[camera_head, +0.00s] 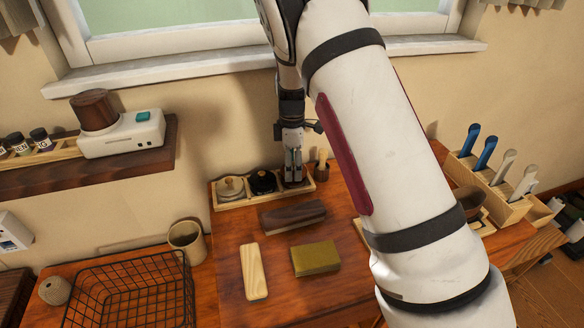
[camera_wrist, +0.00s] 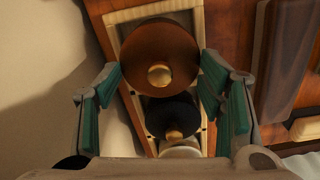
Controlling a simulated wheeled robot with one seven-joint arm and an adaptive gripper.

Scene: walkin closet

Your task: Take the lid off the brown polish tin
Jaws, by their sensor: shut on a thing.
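The brown polish tin shows in the wrist view with its round brown lid (camera_wrist: 160,50) and brass knob (camera_wrist: 159,76) facing the camera. It sits at the end of a pale wooden tray (camera_head: 240,201), beside a black tin (camera_head: 263,182) and a cream tin (camera_head: 231,188). My gripper (camera_wrist: 160,65) has its fingers on opposite sides of the brown lid and is shut on it. In the head view my gripper (camera_head: 293,162) points down over the right end of the tray and largely hides the brown tin. The seam under the lid is hidden from above.
A dark brush (camera_head: 292,215), a pale wooden block (camera_head: 254,272) and an olive block (camera_head: 316,258) lie in front of the tray. A small wooden pot (camera_head: 322,170) stands close right of my gripper. A wire basket (camera_head: 130,295) is at the left; the window sill (camera_head: 180,66) is behind.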

